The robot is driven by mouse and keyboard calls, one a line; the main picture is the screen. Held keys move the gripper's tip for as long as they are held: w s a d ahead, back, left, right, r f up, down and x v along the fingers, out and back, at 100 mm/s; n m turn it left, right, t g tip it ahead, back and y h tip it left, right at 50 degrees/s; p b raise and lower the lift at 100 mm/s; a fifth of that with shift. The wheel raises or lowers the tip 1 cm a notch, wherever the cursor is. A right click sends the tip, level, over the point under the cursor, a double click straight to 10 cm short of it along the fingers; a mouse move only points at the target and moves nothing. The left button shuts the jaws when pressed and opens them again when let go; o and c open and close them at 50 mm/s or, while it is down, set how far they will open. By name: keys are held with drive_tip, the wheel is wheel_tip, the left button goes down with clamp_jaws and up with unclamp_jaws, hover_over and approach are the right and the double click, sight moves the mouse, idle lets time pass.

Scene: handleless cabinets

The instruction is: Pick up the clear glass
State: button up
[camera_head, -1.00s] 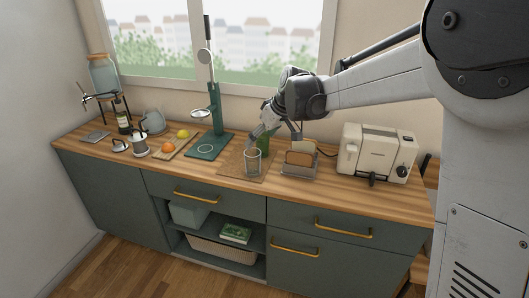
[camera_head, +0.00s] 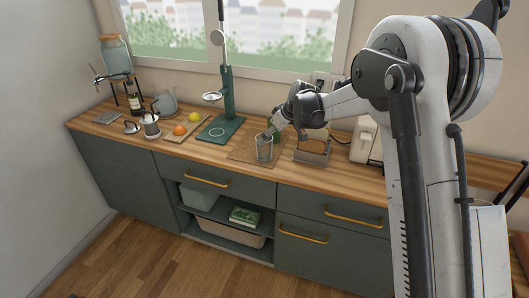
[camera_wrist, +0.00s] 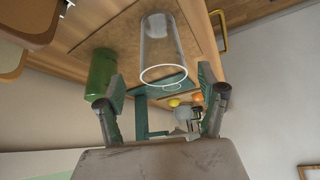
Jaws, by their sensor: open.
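The clear glass (camera_head: 264,149) stands upright on a brown mat (camera_head: 241,152) on the wooden counter. In the wrist view the clear glass (camera_wrist: 161,45) shows beyond the fingertips, its rim towards my gripper. My gripper (camera_head: 273,132) is close to the glass, just above and behind it in the head view. In the wrist view my gripper (camera_wrist: 163,90) is open, with its fingers spread wide and nothing between them. A green bottle or glass (camera_wrist: 101,72) stands beside the left finger; in the head view it is mostly hidden behind my gripper.
A toast rack (camera_head: 312,151) stands right of the glass. The green press stand (camera_head: 221,130) is to the left, with a board holding an orange (camera_head: 179,130) and a lemon (camera_head: 194,117) further left. The toaster (camera_head: 362,142) is partly hidden by my arm.

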sight(264, 148)
drive_tip(key=shift+s+x, duration=0.1)
drive_tip(key=shift+x, duration=1.4)
drive_tip(key=shift+s+x, duration=0.15)
drive_tip(key=shift+x, duration=1.3)
drive_tip(key=c, duration=1.5)
